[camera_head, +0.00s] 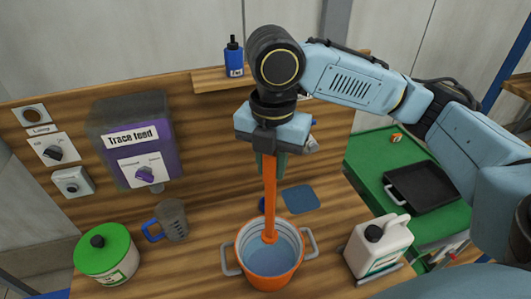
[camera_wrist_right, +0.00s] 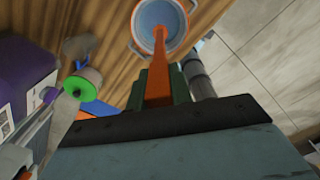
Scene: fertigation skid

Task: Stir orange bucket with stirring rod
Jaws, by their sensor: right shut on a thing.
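An orange bucket (camera_head: 268,255) with grey side handles and bluish liquid inside stands on the wooden bench in the head view. It also shows at the top of the right wrist view (camera_wrist_right: 163,26). My right gripper (camera_head: 271,160) is above the bucket, shut on the orange stirring rod (camera_head: 270,195). The rod hangs nearly upright, and its lower end is inside the bucket's opening, at or near the liquid. In the right wrist view the rod (camera_wrist_right: 158,75) runs from the dark green fingers (camera_wrist_right: 158,88) toward the bucket. My left gripper is not in view.
A green-lidded tub (camera_head: 107,255) and a measuring jug (camera_head: 171,220) stand left of the bucket. A white jug (camera_head: 379,247) stands close on its right. A purple Trace feed box (camera_head: 140,145) and knobs are on the back panel. A black tray (camera_head: 424,187) lies on a green surface.

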